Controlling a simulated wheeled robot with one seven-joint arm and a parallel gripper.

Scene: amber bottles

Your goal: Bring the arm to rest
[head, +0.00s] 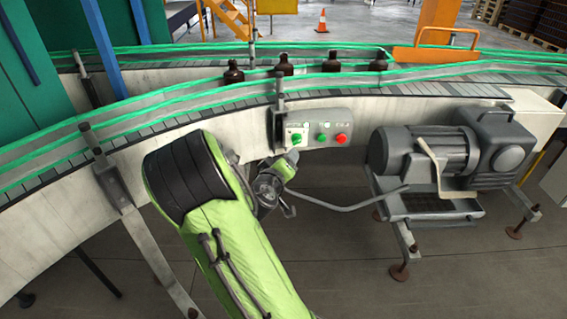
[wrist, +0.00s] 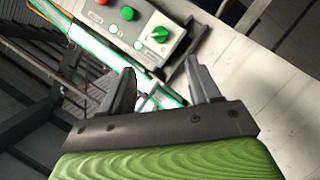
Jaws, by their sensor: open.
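My gripper (wrist: 160,66) is open in the wrist view, with two dark fingers spread apart and nothing between them. In the head view my green arm reaches up from the bottom toward the front of the conveyor, and its small end is below the control box (head: 318,132); the fingers are too small to tell there. The control box has a green rotary knob (head: 296,138), a green button (head: 320,138) and a red button (head: 341,138). In the wrist view the box (wrist: 140,40) lies beyond the fingertips, apart from them.
Several amber bottles (head: 284,65) stand on the curved conveyor (head: 440,88) between green rails. A grey motor (head: 440,150) on a stand is right of my arm. A bent grey rod (head: 345,207) runs between them. Open floor (head: 345,265) lies in front.

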